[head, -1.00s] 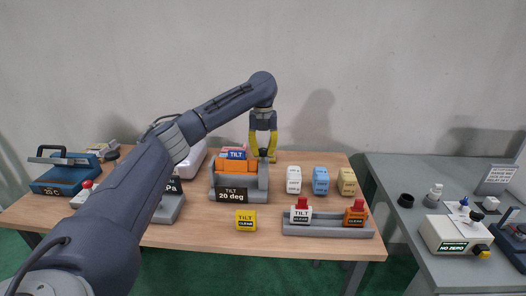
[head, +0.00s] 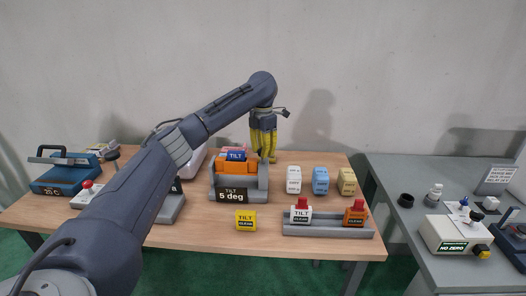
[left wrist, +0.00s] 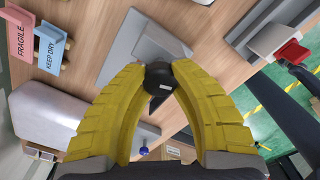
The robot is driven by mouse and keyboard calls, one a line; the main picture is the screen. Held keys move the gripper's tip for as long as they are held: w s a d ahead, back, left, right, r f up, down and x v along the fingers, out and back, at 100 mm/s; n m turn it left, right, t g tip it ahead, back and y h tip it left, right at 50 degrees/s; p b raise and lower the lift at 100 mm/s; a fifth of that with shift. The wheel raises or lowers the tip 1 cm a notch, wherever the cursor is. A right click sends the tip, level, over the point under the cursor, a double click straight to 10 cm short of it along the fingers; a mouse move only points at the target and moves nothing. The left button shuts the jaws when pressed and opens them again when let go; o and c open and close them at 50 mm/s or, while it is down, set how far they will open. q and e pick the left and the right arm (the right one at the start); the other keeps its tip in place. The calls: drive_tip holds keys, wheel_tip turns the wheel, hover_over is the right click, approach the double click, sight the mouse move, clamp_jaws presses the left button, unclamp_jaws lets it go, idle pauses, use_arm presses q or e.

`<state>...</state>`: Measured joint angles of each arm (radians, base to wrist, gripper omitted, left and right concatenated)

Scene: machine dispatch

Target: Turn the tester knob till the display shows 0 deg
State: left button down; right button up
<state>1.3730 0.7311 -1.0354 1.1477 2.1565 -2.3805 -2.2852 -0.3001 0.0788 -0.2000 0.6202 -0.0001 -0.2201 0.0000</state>
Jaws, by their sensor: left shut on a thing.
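The tilt tester (head: 240,186) is a grey stand on the wooden table with an orange cradle (head: 236,166) and a blue TILT block on it. Its display (head: 231,195) reads 5 deg. My left gripper (head: 263,158) comes down at the tester's right side. In the left wrist view my left gripper (left wrist: 160,75) is shut on the dark round knob (left wrist: 160,83), with a yellow finger on each side. In the head view the knob is hidden behind the fingers and the tester. My right gripper is not in view.
A yellow TILT CLEAR block (head: 246,220) stands in front of the tester. A blue device (head: 66,176) stands far left.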

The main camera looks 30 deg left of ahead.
use_arm(q)
drive_tip(key=shift+m, duration=1.7)
drive_tip(key=c, duration=0.9)
unclamp_jaws()
drive_tip(key=shift+r, duration=0.15)
wheel_tip(320, 180, up, 12)
drive_tip(key=shift+f, duration=0.15)
